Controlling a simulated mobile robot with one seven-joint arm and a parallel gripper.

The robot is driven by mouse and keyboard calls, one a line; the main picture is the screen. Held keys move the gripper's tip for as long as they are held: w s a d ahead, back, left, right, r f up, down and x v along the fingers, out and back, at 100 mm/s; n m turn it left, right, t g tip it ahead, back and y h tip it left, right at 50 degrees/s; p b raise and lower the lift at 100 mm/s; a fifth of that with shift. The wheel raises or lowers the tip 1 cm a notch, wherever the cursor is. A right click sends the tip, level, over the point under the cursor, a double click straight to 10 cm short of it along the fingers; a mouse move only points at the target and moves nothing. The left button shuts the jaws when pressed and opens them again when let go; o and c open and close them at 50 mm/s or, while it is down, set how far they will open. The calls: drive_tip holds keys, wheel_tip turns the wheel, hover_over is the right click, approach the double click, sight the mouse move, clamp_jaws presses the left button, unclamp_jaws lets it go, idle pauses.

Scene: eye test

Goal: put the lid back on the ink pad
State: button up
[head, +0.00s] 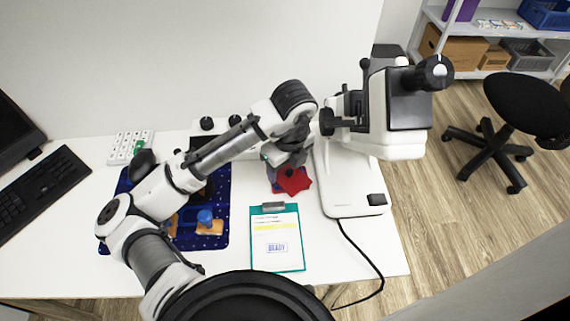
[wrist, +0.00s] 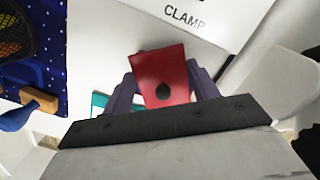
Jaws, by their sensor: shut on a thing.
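My gripper (head: 288,158) is over the white table, left of the white machine. In the wrist view, its two purple fingers (wrist: 163,78) are shut on a red square piece with a dark round spot, which looks like the lid (wrist: 172,64). The red lid also shows below my gripper in the head view (head: 296,184). I cannot make out the ink pad for certain. My arm covers part of the blue mat (head: 222,181), where it may be hidden.
A stamp with a blue handle (head: 205,217) sits on the mat. A teal clipboard (head: 276,263) lies in front of my gripper. A tall white machine (head: 347,190) stands close on the right. A keyboard (head: 40,190) lies at far left. A black cable (head: 362,257) trails off the front edge.

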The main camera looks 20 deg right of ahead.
idle(0.3)
drive_tip(key=o, duration=1.4)
drive_tip(key=shift+r+p, duration=3.15)
drive_tip(key=shift+r, duration=0.35)
drive_tip(key=shift+c, duration=0.5)
clamp_jaws()
drive_tip(key=shift+f, duration=0.25)
